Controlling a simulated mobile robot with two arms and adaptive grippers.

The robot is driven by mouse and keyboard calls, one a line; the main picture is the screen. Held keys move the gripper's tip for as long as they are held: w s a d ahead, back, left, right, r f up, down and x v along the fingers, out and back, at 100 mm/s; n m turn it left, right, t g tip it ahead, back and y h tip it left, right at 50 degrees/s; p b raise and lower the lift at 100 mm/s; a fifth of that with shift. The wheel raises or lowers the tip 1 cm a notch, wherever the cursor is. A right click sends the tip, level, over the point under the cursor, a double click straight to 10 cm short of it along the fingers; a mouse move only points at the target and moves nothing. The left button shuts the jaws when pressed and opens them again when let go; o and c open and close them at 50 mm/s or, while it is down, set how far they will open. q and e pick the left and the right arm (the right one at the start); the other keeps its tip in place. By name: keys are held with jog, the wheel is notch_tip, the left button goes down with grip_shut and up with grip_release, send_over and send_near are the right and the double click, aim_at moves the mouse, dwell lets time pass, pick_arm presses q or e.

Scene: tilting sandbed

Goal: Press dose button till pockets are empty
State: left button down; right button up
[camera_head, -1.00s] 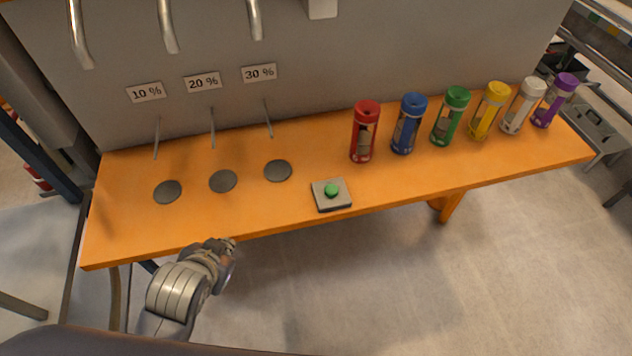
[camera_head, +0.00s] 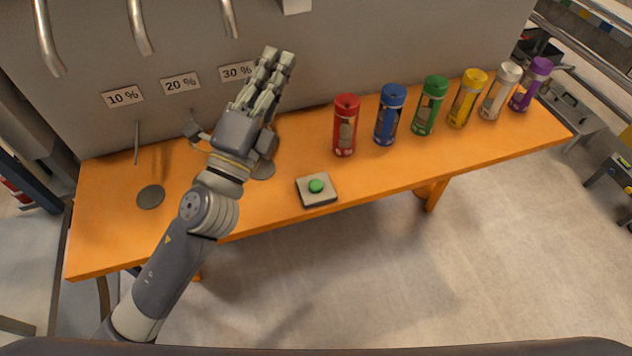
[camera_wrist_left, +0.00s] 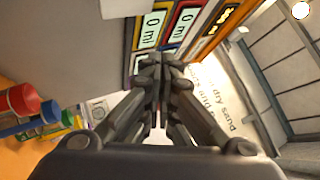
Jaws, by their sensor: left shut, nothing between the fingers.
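The green dose button (camera_head: 316,186) sits on a small grey square box near the front edge of the orange bench. My left gripper (camera_head: 279,56) is shut and empty, raised above the bench up and left of the button, partly in front of the 30 % label. It also shows shut in the left wrist view (camera_wrist_left: 160,62). Beyond the fingers there is a panel with displays reading 0 ml (camera_wrist_left: 151,30). I cannot make out any pockets clearly. My right gripper is not in view.
Several coloured canisters, from red (camera_head: 345,126) to purple (camera_head: 531,84), stand along the orange bench (camera_head: 420,172). Dark discs (camera_head: 150,196) lie at its left; my arm hides the middle one. Metal pipes (camera_head: 139,25) hang above the labels. The bench around the button is clear.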

pick_arm(q)
jog(key=s+d+f+m+g+h, duration=0.1)
jog(key=s+d+m+g+h, duration=0.2)
jog(key=d+m+g+h, duration=0.65)
jog(key=s+d+f+m+g, duration=0.1)
jog(key=s+d+m+g, duration=0.35)
jog(key=m, duration=1.05)
jog(key=w+a+f+m+g+y, duration=0.1)
jog(key=w+a+f+m+y, duration=0.2)
jog(key=f, duration=0.5)
jog(key=w+a+f+m+g+y, duration=0.2)
jog(key=w+a+f+m+y, duration=0.2)
jog(key=f+m+y, duration=0.2)
jog(key=shift+w+a+f+y, duration=0.2)
jog(key=shift+a+f+y, duration=0.15)
jog(key=shift+f+y, duration=0.55)
